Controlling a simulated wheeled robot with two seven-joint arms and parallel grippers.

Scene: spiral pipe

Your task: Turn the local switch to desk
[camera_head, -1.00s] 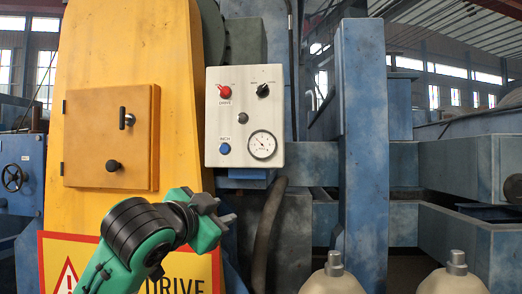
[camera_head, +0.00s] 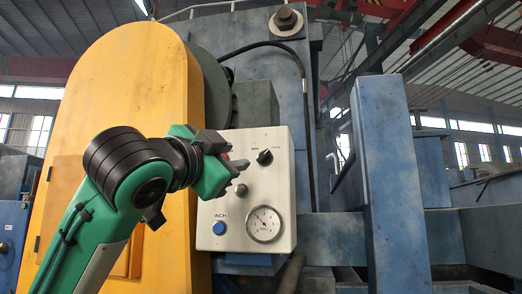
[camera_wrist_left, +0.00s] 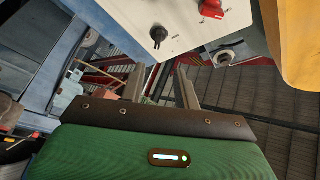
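A white control panel (camera_head: 280,190) stands at the middle of the head view. Its black rotary switch (camera_head: 264,157) is at the upper right, with small labels beside it that are too small to read. The black switch also shows in the left wrist view (camera_wrist_left: 158,36), beyond the gap between the fingers. My left gripper (camera_head: 238,177) is in front of the panel's left part, left of and slightly below the black switch. In the left wrist view its two fingers (camera_wrist_left: 160,70) are apart with nothing between them. My right gripper is out of view.
A red knob (camera_wrist_left: 211,8) is mostly hidden behind my left gripper in the head view. Below are a blue INCH button (camera_head: 218,228) and a round gauge (camera_head: 264,223). A yellow housing (camera_head: 130,85) stands left, and a blue post (camera_head: 389,180) stands right.

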